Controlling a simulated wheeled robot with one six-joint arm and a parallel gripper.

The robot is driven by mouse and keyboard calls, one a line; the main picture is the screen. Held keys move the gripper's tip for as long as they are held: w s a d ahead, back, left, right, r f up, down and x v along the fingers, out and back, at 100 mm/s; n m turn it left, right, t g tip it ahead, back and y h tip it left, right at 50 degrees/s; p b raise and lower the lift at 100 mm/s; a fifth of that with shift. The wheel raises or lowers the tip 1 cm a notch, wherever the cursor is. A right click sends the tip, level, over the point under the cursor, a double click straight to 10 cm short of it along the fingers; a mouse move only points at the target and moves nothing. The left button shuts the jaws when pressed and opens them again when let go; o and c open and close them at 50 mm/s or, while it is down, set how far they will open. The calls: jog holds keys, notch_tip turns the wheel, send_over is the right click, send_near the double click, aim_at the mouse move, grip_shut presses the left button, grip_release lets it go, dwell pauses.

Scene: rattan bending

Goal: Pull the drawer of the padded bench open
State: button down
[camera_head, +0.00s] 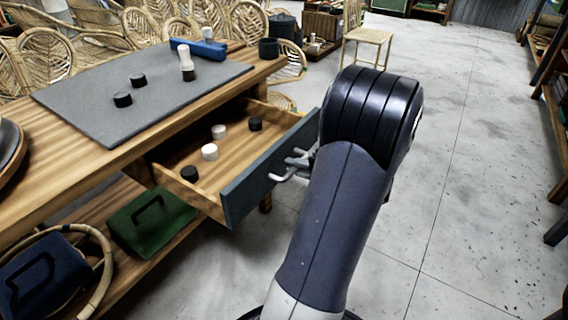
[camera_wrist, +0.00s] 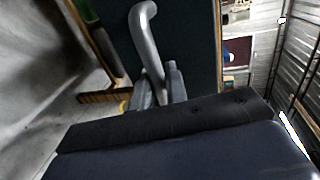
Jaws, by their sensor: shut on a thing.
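The padded bench (camera_head: 75,88) is wooden with a grey pad on top, at the left in the head view. Its drawer (camera_head: 262,168) stands well out from the bench, with a dark blue-grey front and a wooden inside. Several small black and white round pieces lie in it. My gripper (camera_head: 297,162) is at the drawer front, shut on the metal handle (camera_wrist: 147,45), which shows as a curved grey bar in the wrist view. My arm hides part of the drawer's right end. The fingers (camera_wrist: 160,90) are partly hidden behind the wrist body.
Two black pieces and a white-and-black piece (camera_head: 187,62) stand on the pad, with a blue object (camera_head: 205,49) behind. A green case (camera_head: 150,222) and a blue case (camera_head: 45,278) are on the lower shelf. The floor (camera_head: 455,180) at right is clear.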

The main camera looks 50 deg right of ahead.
jog(key=shift+s, duration=0.3)
jog(key=c, duration=1.5)
grip_release()
jog(key=p+v, duration=0.2)
jog(key=v, duration=0.8)
jog(key=shift+s+p, duration=0.35)
jog(key=shift+d, duration=0.15)
jog(key=shift+b+x, duration=1.35)
jog(key=shift+x, duration=4.15)
jog(key=shift+r, duration=0.15)
